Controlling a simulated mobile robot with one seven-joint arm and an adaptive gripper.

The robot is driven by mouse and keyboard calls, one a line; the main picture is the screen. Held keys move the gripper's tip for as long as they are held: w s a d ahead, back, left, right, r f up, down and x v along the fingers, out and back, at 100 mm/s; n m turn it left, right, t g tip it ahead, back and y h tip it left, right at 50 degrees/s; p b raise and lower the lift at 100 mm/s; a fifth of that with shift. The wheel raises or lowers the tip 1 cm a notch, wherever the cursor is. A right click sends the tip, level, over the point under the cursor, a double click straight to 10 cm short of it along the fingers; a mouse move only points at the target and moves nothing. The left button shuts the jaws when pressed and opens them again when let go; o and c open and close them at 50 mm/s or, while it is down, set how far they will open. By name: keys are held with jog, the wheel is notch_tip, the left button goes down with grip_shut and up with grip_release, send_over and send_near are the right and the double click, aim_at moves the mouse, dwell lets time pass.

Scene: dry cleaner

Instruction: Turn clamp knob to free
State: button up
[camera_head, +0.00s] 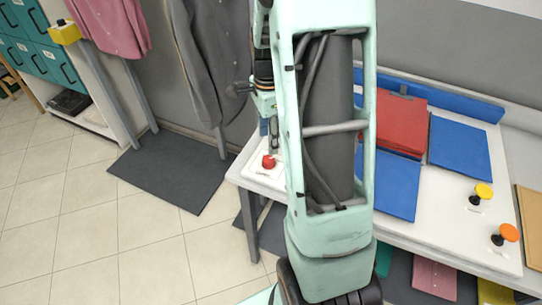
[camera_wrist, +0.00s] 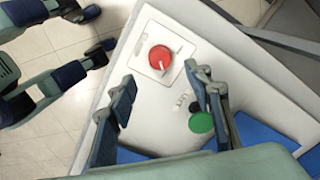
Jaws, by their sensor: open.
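A red round knob (camera_wrist: 160,57) with a pale pointer sits on a square white plate on the white table; it also shows in the head view (camera_head: 268,162) near the table's left end. A green round knob (camera_wrist: 201,122) sits nearer my gripper's base, partly covered by the right finger. I cannot tell which knob is the clamp knob. My arm hides much of the table in the head view.
The white table (camera_head: 455,240) bears blue folders (camera_head: 460,145), a red folder (camera_head: 401,122), a yellow knob (camera_head: 482,192) and an orange knob (camera_head: 508,233). Grey and pink garments hang behind at the left. Tiled floor at the left is open around a dark mat (camera_head: 172,172).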

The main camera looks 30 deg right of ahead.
aim_at(269, 158)
notch_tip(269, 158, down, 8)
jog(key=shift+f, duration=0.2)
jog(key=c, duration=1.1)
jog(key=shift+c, duration=0.2)
